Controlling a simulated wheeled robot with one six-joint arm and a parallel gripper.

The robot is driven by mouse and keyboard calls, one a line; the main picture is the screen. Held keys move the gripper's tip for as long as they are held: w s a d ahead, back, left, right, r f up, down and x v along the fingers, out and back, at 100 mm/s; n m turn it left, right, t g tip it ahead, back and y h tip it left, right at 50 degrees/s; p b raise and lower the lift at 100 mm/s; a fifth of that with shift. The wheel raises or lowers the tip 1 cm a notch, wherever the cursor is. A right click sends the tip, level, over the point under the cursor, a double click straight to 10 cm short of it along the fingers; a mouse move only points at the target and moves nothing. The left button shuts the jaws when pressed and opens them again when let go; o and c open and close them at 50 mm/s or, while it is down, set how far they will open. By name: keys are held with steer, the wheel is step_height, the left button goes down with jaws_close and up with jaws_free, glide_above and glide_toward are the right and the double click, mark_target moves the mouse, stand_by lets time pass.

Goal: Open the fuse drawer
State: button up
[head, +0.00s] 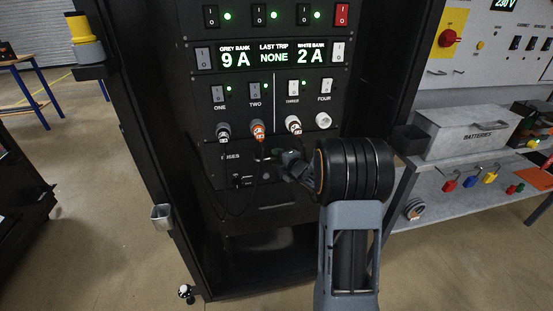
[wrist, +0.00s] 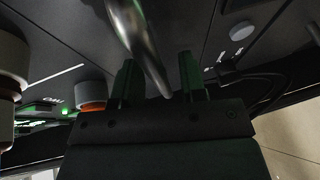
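The fuse drawer panel (head: 225,172), marked FUSES, is a dark front in the black rack, below a row of plugs. No gap shows around it, but my arm and dark cables hide part of it. My gripper (head: 268,158) is in front of this panel, just under the orange plug (head: 257,131). In the wrist view, my gripper (wrist: 160,82) has its two fingers apart. A curved grey metal bar (wrist: 138,40) runs down between them; I cannot tell whether either finger touches it.
A grey bench with a batteries box (head: 465,133) stands right of the rack. A small grey cup (head: 162,217) is on the rack's left post.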

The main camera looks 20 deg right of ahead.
steer(key=shift+w, duration=0.1)
jaws_close()
stand_by(0.4)
steer(key=shift+a, duration=0.1)
